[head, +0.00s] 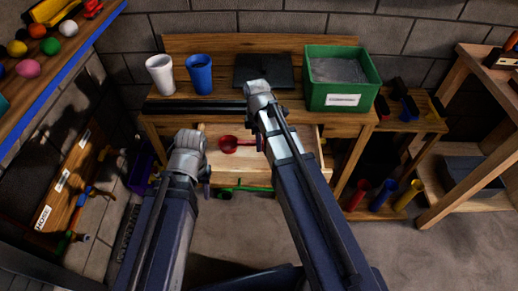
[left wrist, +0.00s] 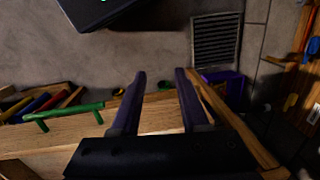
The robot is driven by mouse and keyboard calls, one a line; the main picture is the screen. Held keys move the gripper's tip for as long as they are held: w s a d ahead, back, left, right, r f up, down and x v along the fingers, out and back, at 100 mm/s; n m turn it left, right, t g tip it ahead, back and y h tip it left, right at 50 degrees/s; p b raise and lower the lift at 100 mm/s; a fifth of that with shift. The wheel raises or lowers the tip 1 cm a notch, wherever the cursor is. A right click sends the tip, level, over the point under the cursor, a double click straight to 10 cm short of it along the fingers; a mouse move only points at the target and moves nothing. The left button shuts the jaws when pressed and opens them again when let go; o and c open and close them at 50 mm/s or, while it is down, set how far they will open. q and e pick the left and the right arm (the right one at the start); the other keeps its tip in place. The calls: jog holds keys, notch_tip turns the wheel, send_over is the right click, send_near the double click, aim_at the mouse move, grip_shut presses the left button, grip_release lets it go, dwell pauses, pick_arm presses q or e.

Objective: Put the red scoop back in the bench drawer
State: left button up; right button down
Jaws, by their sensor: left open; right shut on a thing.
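The bench drawer (head: 228,170) is pulled out from under the wooden bench, its inside bare and pale. Its green handle (head: 246,188) also shows in the left wrist view (left wrist: 62,116). The red scoop (head: 229,145) is over the back part of the open drawer, its handle pointing right to my right gripper (head: 261,141). That gripper is shut on the scoop, mostly hidden by my arm. I cannot tell whether the scoop touches the drawer floor. My left gripper (left wrist: 160,76) is open and empty at the drawer front's left end; its fingers are mostly hidden in the head view.
A white cup (head: 160,75), a blue cup (head: 199,75), a dark flat panel (head: 264,70) and a green bin (head: 343,98) stand on the bench. Several coloured cylinders (head: 381,194) stand below right. A purple box (head: 141,172) is left of the drawer. Floor in front is clear.

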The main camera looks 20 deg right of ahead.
pick_arm(q)
jog(key=shift+f+b, duration=0.75)
jog(key=shift+f, duration=0.45)
pick_arm(e)
jog(key=shift+f, duration=1.25)
jog(key=shift+f, duration=0.2)
pick_arm(q)
jog(key=shift+f, duration=0.15)
pick_arm(e)
jog(key=c, duration=0.7)
grip_release()
jog(key=shift+r, duration=0.1)
notch_tip(320, 180, up, 12)
jog(key=p, duration=1.2)
jog(key=shift+a+r, duration=0.15)
jog(key=shift+r, duration=0.05)
pick_arm(q)
notch_tip(320, 180, up, 12)
pick_arm(e)
jog(key=shift+s+a+m+h, duration=0.15)
jog(key=shift+s+a+m, duration=1.65)
jog(key=shift+s, duration=0.6)
jog(key=shift+s+a+m+h, duration=0.1)
jog(key=shift+s+a+m, duration=1.65)
jog(key=shift+s, duration=0.6)
jog(key=shift+s+a+m+h, duration=0.15)
jog(key=shift+s+a+m, duration=1.4)
jog(key=shift+s+m, duration=0.65)
jog(key=shift+s+n, duration=0.2)
jog(key=shift+n, duration=0.05)
